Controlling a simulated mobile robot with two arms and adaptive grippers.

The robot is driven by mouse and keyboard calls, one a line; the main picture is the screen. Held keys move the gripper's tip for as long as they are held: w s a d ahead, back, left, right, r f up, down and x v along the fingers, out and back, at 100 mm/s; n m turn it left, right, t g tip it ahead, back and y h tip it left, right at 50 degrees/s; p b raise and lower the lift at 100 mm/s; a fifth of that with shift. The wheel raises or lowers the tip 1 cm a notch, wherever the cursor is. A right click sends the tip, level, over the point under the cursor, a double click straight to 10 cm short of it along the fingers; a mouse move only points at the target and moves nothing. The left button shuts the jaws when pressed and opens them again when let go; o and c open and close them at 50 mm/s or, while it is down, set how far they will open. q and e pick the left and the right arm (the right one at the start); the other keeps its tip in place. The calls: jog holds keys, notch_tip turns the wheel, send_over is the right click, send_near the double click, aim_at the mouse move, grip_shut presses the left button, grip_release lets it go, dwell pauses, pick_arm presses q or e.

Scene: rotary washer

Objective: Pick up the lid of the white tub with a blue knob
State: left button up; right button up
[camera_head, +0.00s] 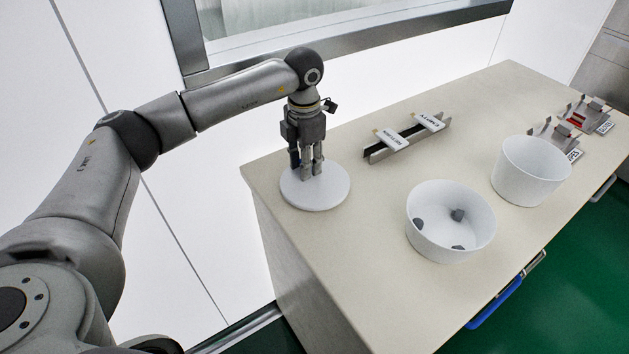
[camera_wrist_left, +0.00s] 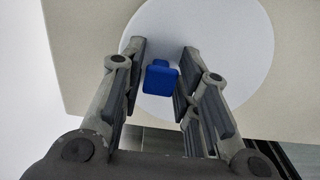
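A round white lid (camera_head: 314,194) lies flat on the left part of the table. In the left wrist view the lid (camera_wrist_left: 235,60) shows its blue knob (camera_wrist_left: 160,79). My left gripper (camera_head: 306,172) points down over the lid; in the wrist view its open fingers (camera_wrist_left: 161,85) stand either side of the knob, with gaps visible. The knob is hidden behind the fingers in the head view. An open white tub (camera_head: 420,235) with several grey pieces inside stands to the right of the lid. My right gripper is not in view.
A second, taller white tub (camera_head: 530,172) stands further right. A dark rack with two white labels (camera_head: 396,140) lies behind the tubs. Small metal stands (camera_head: 586,116) are at the far right. Table (camera_head: 350,262) is clear in front of the lid.

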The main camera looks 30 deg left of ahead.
pick_arm(q)
grip_shut()
jog(key=shift+r, duration=0.15)
